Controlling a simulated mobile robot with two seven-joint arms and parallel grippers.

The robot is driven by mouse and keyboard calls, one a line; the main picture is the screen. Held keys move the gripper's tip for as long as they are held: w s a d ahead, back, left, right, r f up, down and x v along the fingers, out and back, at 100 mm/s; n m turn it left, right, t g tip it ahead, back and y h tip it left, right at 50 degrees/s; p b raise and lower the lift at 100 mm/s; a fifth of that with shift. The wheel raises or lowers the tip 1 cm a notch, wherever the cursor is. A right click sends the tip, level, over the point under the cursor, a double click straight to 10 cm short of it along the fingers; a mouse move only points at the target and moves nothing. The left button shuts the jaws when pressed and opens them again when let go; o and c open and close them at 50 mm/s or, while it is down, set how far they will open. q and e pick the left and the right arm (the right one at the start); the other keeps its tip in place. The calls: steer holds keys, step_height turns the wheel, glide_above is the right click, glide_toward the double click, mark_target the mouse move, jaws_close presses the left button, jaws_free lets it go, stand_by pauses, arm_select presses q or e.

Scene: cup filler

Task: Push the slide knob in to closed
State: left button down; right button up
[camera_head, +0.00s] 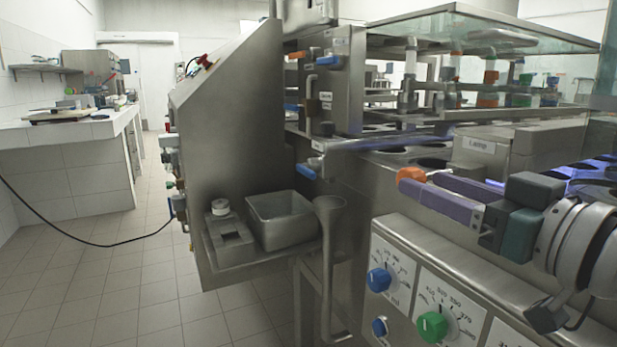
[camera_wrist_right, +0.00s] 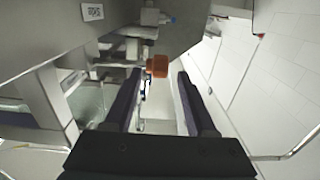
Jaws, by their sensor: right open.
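An orange knob (camera_head: 410,175), which I take to be the slide knob, shows in the head view at the tips of my right gripper (camera_head: 420,182). In the wrist view the orange knob (camera_wrist_right: 157,66) sits between the tips of the open right gripper (camera_wrist_right: 158,80), just ahead of them. Gaps show on both sides of the knob, and I see no clear contact. Its mount and how far it is slid out are hard to make out. My left gripper is not in view.
Blue-handled valves (camera_head: 306,171) stick out of the steel machine to the left. A block labelled Lamp (camera_head: 483,145) stands behind the gripper. A panel with a green dial (camera_head: 432,327) and blue dial (camera_head: 379,280) is below. A glass cover (camera_head: 480,28) is above.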

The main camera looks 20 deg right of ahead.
steer(key=shift+w+a, duration=0.2)
steer(key=shift+w, duration=2)
jaws_close()
